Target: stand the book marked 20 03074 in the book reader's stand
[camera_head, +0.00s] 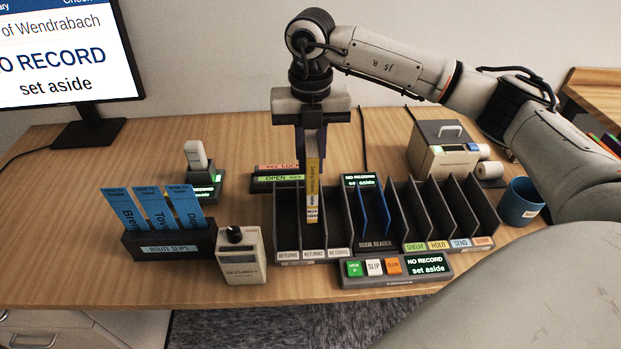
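My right gripper (312,128) reaches in from the right and points down. It is shut on a thin upright book (312,185) with a yellow and white spine; the spine's lettering is too small to read. The book's lower end is at the returns slots (313,254), left of the book reader's stand (374,245). I cannot tell whether it rests in a slot or hangs just above. The stand has blue upright plates, and no book is clearly visible between them. The reader's screen (362,181) says NO RECORD, set aside. My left gripper is not in view.
Sorting slots (447,244) marked SHELVE, HOLD, SEND and another stand right of the reader. A button panel (394,268) lies in front. Route slips (168,247), a security box (241,255), a printer (443,150) and a blue cup (520,201) surround them. The table's front left is clear.

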